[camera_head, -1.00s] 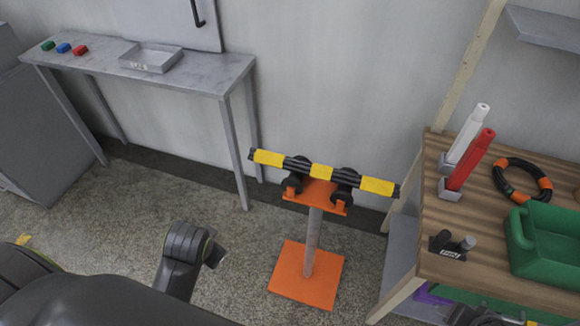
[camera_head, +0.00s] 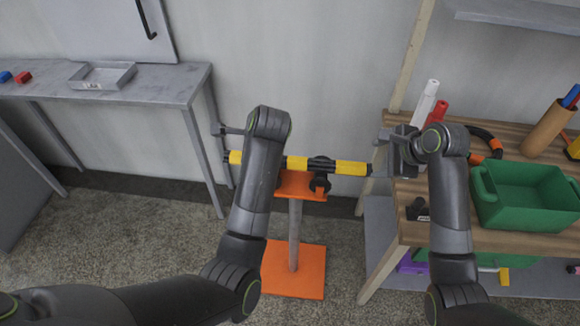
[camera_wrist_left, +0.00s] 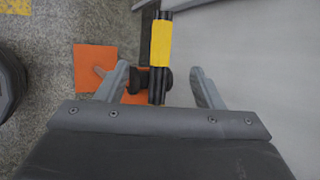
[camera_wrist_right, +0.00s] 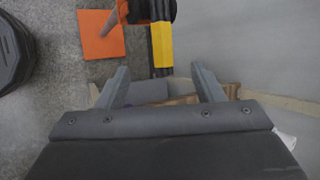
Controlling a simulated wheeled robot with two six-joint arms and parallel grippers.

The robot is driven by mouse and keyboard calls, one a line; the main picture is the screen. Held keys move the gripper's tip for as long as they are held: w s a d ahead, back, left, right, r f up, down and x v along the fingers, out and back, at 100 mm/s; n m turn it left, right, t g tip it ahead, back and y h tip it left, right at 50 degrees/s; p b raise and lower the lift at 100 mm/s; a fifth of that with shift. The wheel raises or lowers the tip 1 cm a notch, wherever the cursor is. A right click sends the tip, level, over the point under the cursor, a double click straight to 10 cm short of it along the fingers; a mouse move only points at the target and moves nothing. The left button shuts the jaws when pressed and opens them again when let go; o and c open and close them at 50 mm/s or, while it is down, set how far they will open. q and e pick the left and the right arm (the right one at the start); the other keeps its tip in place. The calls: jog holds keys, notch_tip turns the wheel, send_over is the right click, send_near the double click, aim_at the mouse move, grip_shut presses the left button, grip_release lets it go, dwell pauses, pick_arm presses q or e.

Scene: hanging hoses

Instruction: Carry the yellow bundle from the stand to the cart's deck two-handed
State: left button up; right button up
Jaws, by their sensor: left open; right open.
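The yellow bundle (camera_head: 350,167), black tubes with yellow bands, lies level across the cradles of the orange stand (camera_head: 299,187). My left arm hides part of it in the head view. My left gripper (camera_wrist_left: 160,68) is open at the bundle's left end; in the left wrist view the bundle (camera_wrist_left: 161,42) runs between its fingers, apart from both. My right gripper (camera_head: 381,152) is open just beyond the right end. In the right wrist view that end (camera_wrist_right: 162,45) points in between the fingertips (camera_wrist_right: 159,68). Neither gripper touches it visibly. I cannot make out the cart.
A wooden bench (camera_head: 413,236) stands close on the right, under my right arm, with a green bin (camera_head: 525,212), white and red tubes (camera_head: 425,103) and a ring of hose. A grey table (camera_head: 160,88) with a shallow tray (camera_head: 101,76) stands at the left wall.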

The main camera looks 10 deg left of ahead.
aim_at(240, 156)
pick_arm(q)
jog(key=x, duration=1.7)
jog(key=shift+w+d+f, duration=0.2)
jog(key=shift+w+f, duration=0.1)
jog(key=shift+w, duration=0.05)
pick_arm(e)
jog(key=x, duration=1.7)
jog(key=shift+w+d+f, duration=0.25)
jog(key=shift+w+f, duration=0.1)
jog(key=shift+f, duration=0.05)
pick_arm(q)
grip_shut()
pick_arm(e)
grip_shut()
